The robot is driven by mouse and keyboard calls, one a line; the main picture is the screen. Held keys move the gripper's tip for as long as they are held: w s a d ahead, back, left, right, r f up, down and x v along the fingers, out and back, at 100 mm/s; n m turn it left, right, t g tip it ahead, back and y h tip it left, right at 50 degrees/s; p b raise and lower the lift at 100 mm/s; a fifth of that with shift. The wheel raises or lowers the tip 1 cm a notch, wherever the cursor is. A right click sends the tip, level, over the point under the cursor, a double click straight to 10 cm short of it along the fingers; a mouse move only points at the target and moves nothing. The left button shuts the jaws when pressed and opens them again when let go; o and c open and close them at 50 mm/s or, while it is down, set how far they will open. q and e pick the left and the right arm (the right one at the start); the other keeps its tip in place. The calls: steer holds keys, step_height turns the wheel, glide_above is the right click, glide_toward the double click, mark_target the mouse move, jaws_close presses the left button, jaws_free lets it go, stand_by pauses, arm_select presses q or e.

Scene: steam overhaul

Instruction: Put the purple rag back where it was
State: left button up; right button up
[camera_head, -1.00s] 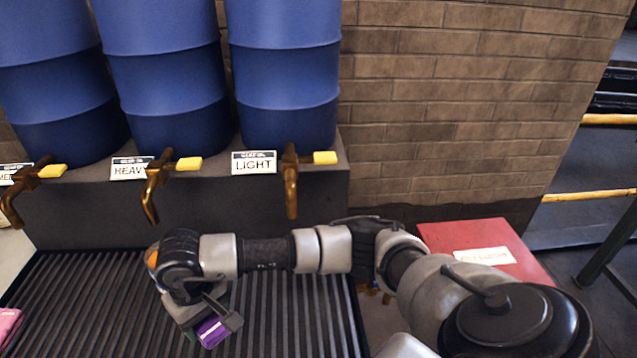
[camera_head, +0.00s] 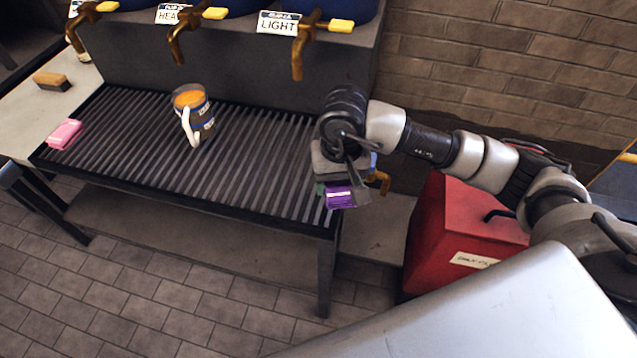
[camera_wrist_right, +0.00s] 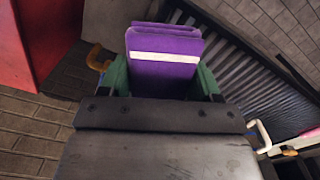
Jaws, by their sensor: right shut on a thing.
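The purple rag (camera_head: 341,197) is folded and has a pale stripe, which shows in the right wrist view (camera_wrist_right: 163,75). My right gripper (camera_head: 335,188) is shut on it, with a green finger on each side of it in the wrist view. In the head view the gripper and rag are over the right front end of the slatted rack (camera_head: 250,180). I cannot tell whether the rag touches anything below. My left gripper is not in view.
A mug-like can (camera_head: 194,112) with a white handle stands on the rack. A pink rag (camera_head: 65,134) and a brush (camera_head: 52,81) lie at the left. A red bin (camera_head: 455,235) stands right of the rack. Brass taps (camera_head: 300,50) jut out above its back edge.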

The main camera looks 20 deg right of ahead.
glide_above(311, 190)
step_height(311, 190, down, 5)
steer(key=shift+f, duration=0.1)
steer(key=shift+f+p, duration=0.6)
steer(key=shift+f, duration=1.35)
steer(key=shift+f, duration=0.1)
steer(key=shift+f+b, duration=0.15)
steer(key=shift+b, duration=0.15)
steer(key=o, duration=0.9)
